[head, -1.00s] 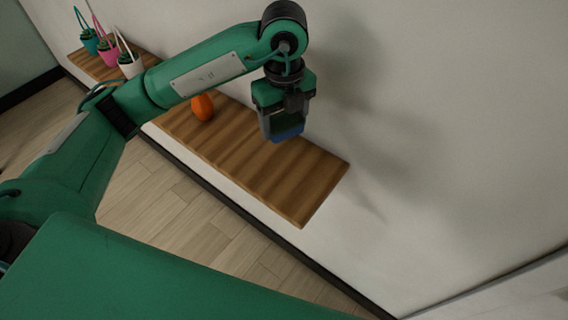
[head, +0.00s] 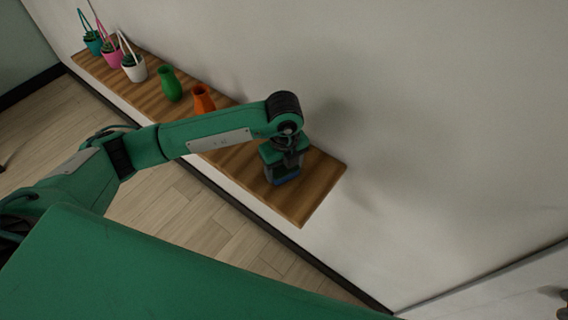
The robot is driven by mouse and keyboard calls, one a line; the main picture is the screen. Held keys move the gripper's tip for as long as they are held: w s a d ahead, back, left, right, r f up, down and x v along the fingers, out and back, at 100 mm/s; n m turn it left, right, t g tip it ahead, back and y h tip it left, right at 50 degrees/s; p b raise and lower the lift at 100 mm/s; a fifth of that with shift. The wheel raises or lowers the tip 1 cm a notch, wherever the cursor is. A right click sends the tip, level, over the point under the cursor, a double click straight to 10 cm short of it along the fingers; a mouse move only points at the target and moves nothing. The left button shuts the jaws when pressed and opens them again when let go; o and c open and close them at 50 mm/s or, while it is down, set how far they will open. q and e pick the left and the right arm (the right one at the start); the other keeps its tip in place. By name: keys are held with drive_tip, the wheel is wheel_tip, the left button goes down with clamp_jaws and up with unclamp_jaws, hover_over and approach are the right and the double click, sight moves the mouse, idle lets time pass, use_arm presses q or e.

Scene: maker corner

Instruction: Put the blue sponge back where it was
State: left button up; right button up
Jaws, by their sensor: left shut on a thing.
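My left gripper (head: 283,178) is over the right part of the wooden wall shelf (head: 316,191), pointing down. It is shut on the blue sponge (head: 287,180), of which only a thin blue strip shows below the fingers. The sponge is at or very close to the shelf top; I cannot tell whether it touches. My right gripper is not in view.
An orange vase (head: 203,99) and a green vase (head: 170,84) stand on the shelf, left of my gripper. The shelf's right end is bare. The wall is close behind.

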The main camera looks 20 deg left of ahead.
sight(284, 166)
use_arm(q)
drive_tip(key=shift+f+b, duration=0.3)
drive_tip(key=o, duration=1)
drive_tip(key=shift+r, duration=0.15)
drive_tip(key=shift+c, duration=0.2)
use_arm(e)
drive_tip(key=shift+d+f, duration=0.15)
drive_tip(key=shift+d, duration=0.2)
use_arm(q)
drive_tip(key=shift+r+p, duration=0.25)
drive_tip(key=shift+p, duration=0.15)
wheel_tip(284, 166, up, 12)
drive_tip(key=b, duration=0.4)
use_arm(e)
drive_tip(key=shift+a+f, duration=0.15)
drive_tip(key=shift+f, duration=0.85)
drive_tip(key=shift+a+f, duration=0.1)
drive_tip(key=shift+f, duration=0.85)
use_arm(q)
drive_tip(key=shift+f, duration=0.1)
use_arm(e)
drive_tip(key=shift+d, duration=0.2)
